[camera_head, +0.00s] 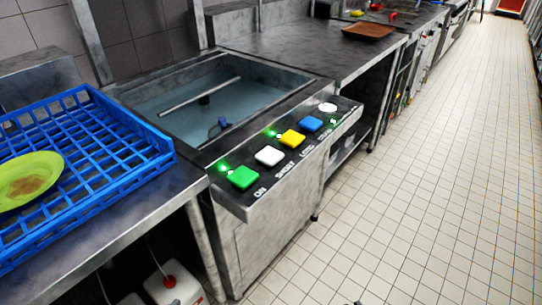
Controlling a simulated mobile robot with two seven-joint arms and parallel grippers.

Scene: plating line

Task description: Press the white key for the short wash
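The white key (269,156) is a square button on the dark control panel (250,208) along the front of the wash basin. The label on the panel beside it seems to read SHORT. It sits between the green key (243,177), labelled ON, and the yellow key (292,139). A blue key (311,123) and a round white knob or button (328,107) follow farther along. Green lights glow beside the green key and near the yellow key, and a smaller one near the far end. Neither of my grippers is in view, and nothing covers the white key.
The open basin (297,85) behind the panel holds bluish water. A blue rack (120,118) with a yellow-green soiled plate (27,178) stands on the left counter. A brown tray (368,31) lies on the far counter. The tiled floor (440,170) at right is clear.

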